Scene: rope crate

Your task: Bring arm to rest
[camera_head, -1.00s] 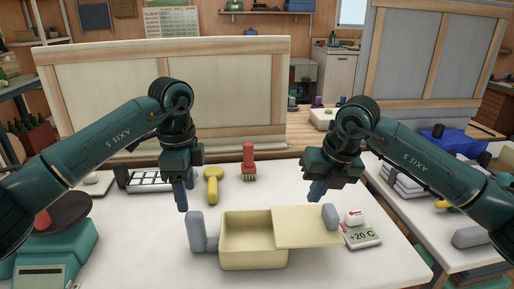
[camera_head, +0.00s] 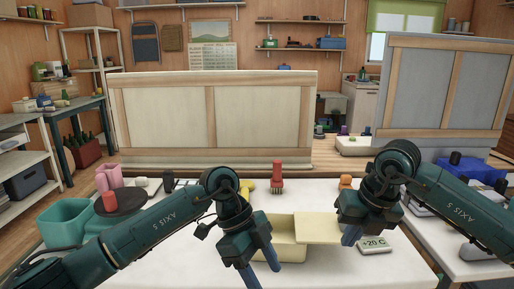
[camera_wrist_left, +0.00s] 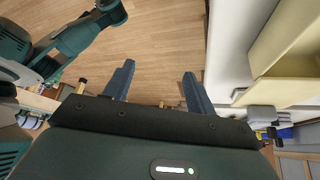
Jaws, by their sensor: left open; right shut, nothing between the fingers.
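My left gripper (camera_head: 262,268) is open, in front of the cream box at the near side of the white table; it also shows in the left wrist view (camera_wrist_left: 160,88), with its fingers apart and empty over wooden floor. My right gripper (camera_head: 351,236) is shut and empty, close to the right end of the box's lid in the picture. The cream box (camera_head: 291,250) stands on the table, partly hidden by my left gripper. Its cream lid (camera_head: 316,226) covers the right part. The box also shows in the left wrist view (camera_wrist_left: 280,42) at the right.
A cream panel (camera_head: 215,118) stands behind. In the left wrist view, bare floor (camera_wrist_left: 160,45) lies beside the table edge.

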